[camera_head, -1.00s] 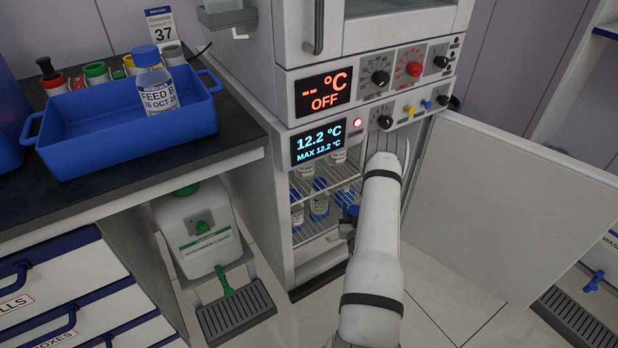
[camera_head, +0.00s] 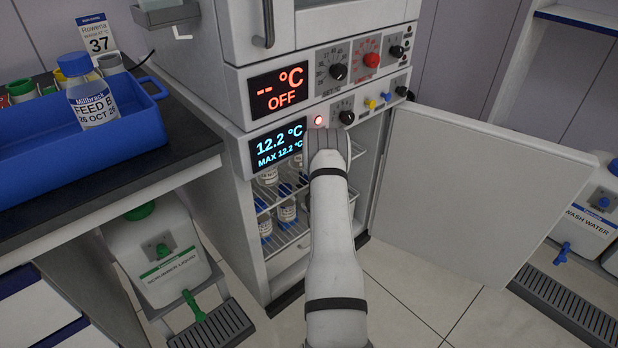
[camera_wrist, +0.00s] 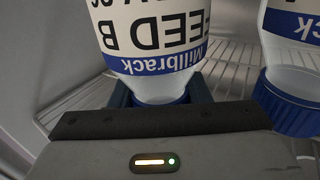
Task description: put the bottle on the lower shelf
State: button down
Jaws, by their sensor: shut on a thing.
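The bottle (camera_wrist: 155,30), with a white "Millbrack FEED B" label, fills the upper middle of the wrist view, its print upside down there. My gripper (camera_wrist: 160,96) is shut on its capped neck end. Wire shelf bars (camera_wrist: 235,65) show behind it; I cannot tell whether the bottle touches a shelf. In the head view my arm reaches into the open fridge (camera_head: 280,272) and hides my gripper and the held bottle. The fridge's wire shelf (camera_head: 288,238) carries blue-capped bottles (camera_head: 287,211).
Another bottle (camera_wrist: 292,60) stands close to the right of the held one. The fridge door (camera_head: 470,190) stands open to the right. A "FEED B" bottle (camera_head: 92,98) stands in a blue tray (camera_head: 85,150) on the bench. A green-capped canister (camera_head: 155,245) stands below.

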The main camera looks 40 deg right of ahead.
jog(key=w, duration=0.1)
jog(key=w+d+f+b, duration=0.1)
jog(key=w, duration=0.1)
jog(key=shift+d+f+b, duration=0.15)
jog(key=shift+d+b, duration=0.1)
jog(key=shift+b, duration=0.1)
jog(key=shift+f, duration=0.2)
jog(key=c, duration=0.8)
grip_release()
jog(key=shift+o, duration=0.2)
